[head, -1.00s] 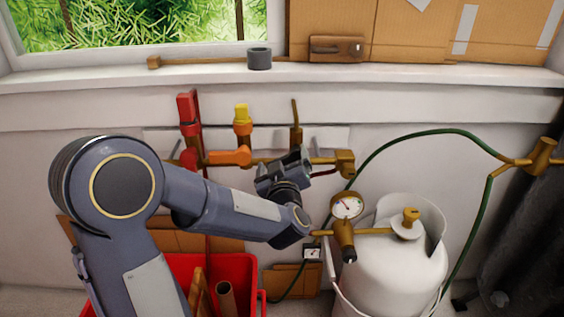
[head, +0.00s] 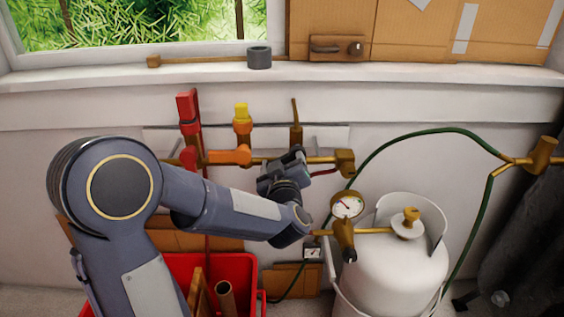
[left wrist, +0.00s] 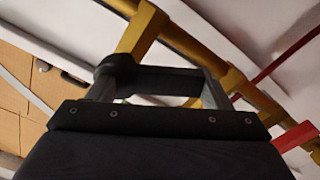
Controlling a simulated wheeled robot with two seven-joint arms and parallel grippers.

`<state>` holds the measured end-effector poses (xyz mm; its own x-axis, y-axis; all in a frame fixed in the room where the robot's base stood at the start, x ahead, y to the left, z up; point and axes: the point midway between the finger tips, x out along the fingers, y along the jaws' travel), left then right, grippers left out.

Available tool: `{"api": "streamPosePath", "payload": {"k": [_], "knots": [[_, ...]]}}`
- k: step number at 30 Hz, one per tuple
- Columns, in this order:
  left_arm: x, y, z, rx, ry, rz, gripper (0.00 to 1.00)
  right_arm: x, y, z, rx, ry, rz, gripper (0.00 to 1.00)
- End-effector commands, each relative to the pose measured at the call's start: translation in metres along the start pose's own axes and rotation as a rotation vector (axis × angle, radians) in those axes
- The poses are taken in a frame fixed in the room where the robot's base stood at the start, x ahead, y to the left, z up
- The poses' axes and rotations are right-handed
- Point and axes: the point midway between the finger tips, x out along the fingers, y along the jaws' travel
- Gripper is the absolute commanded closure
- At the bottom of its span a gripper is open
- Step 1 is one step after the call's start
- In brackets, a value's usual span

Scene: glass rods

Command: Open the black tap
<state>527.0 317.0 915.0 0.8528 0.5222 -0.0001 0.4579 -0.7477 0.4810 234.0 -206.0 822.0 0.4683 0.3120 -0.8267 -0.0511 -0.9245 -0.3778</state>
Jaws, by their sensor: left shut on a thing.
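My left gripper (head: 291,158) reaches the brass pipe on the wall from the front, below the upright brass stub. In the left wrist view a dark bar with a rounded end, which looks like the black tap (left wrist: 160,79), lies between the two grey fingers, against the brass pipe (left wrist: 142,30). The gripper is shut on it. In the head view the gripper covers the tap, so its angle is hard to tell there. My right gripper is not in view.
On the same pipework stand a red-handled valve (head: 188,107) and a yellow-handled valve (head: 242,115). A white gas cylinder (head: 395,265) with a gauge (head: 347,204) stands at right, with a green hose (head: 430,132) above. A red crate (head: 245,270) is below my arm.

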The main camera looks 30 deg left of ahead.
Motion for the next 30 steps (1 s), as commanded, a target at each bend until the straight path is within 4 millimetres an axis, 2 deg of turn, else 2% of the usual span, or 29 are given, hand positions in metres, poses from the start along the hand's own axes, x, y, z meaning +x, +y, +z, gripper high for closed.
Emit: {"api": "streamPosePath", "payload": {"k": [8, 21, 30], "knots": [[0.000, -0.003, 0.011, -0.158, 0.001, 0.000, 0.68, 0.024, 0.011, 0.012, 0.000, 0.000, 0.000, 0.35], [0.000, 0.001, 0.028, -0.567, 0.001, -0.001, 0.68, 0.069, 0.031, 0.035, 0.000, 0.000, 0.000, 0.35], [0.000, 0.008, 0.035, -0.829, 0.001, 0.000, 0.68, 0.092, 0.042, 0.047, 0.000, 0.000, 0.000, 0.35]]}}
